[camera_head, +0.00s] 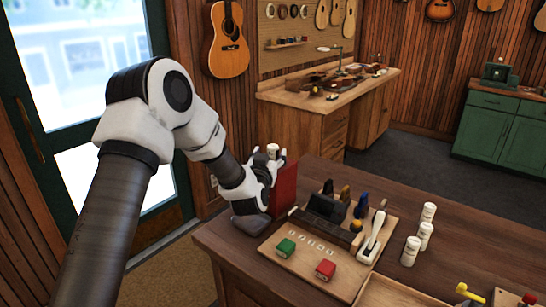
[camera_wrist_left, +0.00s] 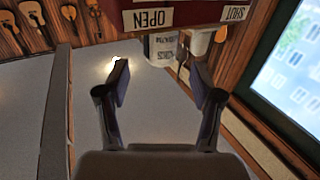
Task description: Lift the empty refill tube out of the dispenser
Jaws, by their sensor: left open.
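The dispenser (camera_head: 284,188) is a dark red upright box at the table's left end. A white tube (camera_head: 273,149) shows just above my left gripper (camera_head: 266,165), beside the dispenser's top. In the left wrist view the dispenser (camera_wrist_left: 178,18) crosses the top, with upside-down OPEN and SHUT labels. The white tube (camera_wrist_left: 162,50) with printed letters hangs below it, and a second white part (camera_wrist_left: 199,43) is to its right. My left gripper (camera_wrist_left: 158,75) is open, the tube just beyond and between its fingertips, seemingly not touched. Whether the tube is empty cannot be seen. My right gripper is out of view.
Several white tubes (camera_head: 425,236) stand on the table's right. Yellow and red pieces (camera_head: 470,293) lie at the near right corner.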

